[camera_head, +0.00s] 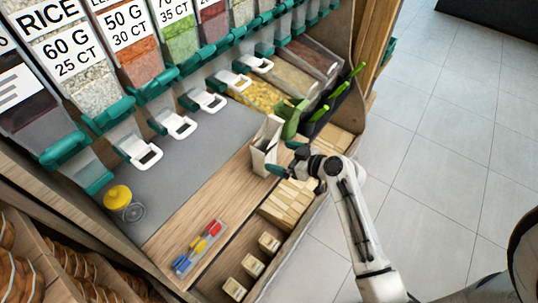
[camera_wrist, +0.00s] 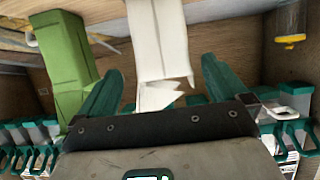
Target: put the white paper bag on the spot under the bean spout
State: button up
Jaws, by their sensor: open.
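The white paper bag (camera_head: 264,150) stands upright on the wooden counter, right of the grey mat. It also shows in the wrist view (camera_wrist: 158,38), between and beyond the finger tips. My gripper (camera_head: 285,158) is open at the bag's right side, with its teal fingers pointing at it; in the wrist view the fingers (camera_wrist: 160,82) are spread with the bag between their lines. I cannot tell whether they touch it. Dispenser spouts with white handles (camera_head: 178,125) line the back above the grey mat (camera_head: 190,165). The bean label is not readable, so I cannot tell which spout is the bean one.
A green scoop or container (camera_head: 291,120) stands close behind the bag, also in the wrist view (camera_wrist: 66,62). A yellow-topped item (camera_head: 117,197) sits at the mat's left. A tray of coloured clips (camera_head: 199,247) and stacked wooden boxes (camera_head: 290,203) lie nearer. The mat's middle is clear.

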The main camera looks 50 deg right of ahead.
aim_at(271, 154)
jog(key=shift+f+p+x, duration=0.2)
jog(key=shift+p+x, duration=0.6)
jog(key=shift+x, duration=3.05)
jog(key=shift+a, duration=0.15)
jog(key=c, duration=0.9)
jog(key=shift+r, duration=0.1)
jog(key=shift+c, duration=0.2)
